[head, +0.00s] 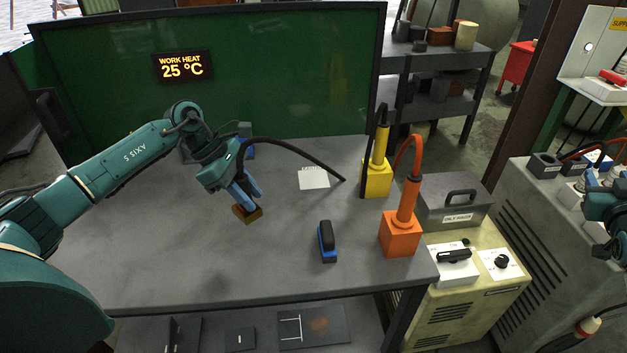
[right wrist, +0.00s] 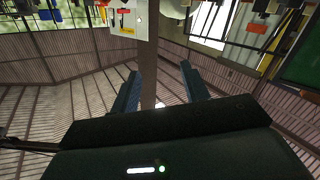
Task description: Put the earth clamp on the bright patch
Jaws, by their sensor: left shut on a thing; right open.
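My left gripper (head: 246,199) is over the middle of the grey table, its blue fingers shut on a small brown, brass-like block, which I take as the earth clamp (head: 247,214). A thick black cable (head: 297,150) arches from beside that gripper down to the right across the table. The bright patch (head: 314,179) is a pale square on the tabletop with small unreadable lettering at its top edge. It lies behind and to the right of the held block, apart from it. My right gripper (right wrist: 160,85) is open and empty, its fingers apart in the right wrist view.
A blue-and-black brush-like tool (head: 327,242) lies on the table (head: 180,265). A yellow holder (head: 377,178) and an orange holder (head: 400,236) stand along its right side. A green screen (head: 280,80) closes the back. The front left of the tabletop is clear.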

